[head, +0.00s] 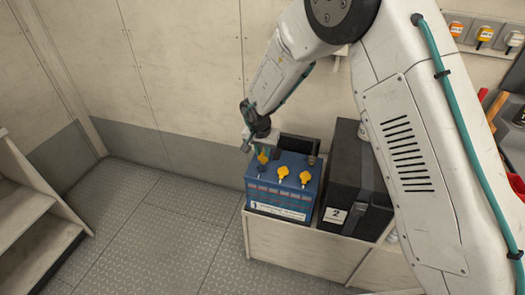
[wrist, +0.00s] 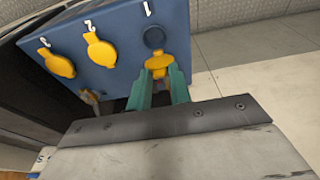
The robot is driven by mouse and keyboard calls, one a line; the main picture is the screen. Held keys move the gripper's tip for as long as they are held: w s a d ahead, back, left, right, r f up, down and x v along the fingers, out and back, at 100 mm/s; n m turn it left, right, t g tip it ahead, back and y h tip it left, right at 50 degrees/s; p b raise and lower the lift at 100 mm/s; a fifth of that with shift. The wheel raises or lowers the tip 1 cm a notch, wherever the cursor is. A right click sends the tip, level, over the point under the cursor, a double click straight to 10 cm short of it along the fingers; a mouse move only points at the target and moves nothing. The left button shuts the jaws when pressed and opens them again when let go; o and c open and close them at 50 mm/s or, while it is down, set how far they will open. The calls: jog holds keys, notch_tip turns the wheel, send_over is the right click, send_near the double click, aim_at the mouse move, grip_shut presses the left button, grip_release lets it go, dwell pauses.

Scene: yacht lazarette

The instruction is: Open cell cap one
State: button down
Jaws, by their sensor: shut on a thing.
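The blue battery (head: 300,197) stands on a pale bench and has three yellow cell caps on top. Cell cap one (wrist: 158,63), next to the printed 1, is swung off its dark round opening (wrist: 153,37) and tilts toward my gripper. My gripper (wrist: 161,78) has its teal fingers shut on this cap. In the head view my gripper (head: 262,151) is at the battery's left end. Cap two (wrist: 100,50) and cap three (wrist: 59,65) sit flat over their openings; they also show in the head view as the middle cap (head: 283,172) and right cap (head: 305,178).
A black box (head: 350,180) labelled 2 stands close to the battery's right. A wall is behind the bench (head: 300,250). Steps (head: 25,205) stand at the far left, with clear floor (head: 160,220) between. Switches (head: 485,35) and tools are on the right wall.

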jog(key=shift+s+f, duration=0.2)
jog(key=shift+f, duration=0.1)
jog(key=c, duration=1.4)
grip_release()
jog(key=shift+w, duration=0.1)
jog(key=v, duration=0.7)
jog(key=shift+r, duration=0.4)
jog(key=shift+a, duration=0.1)
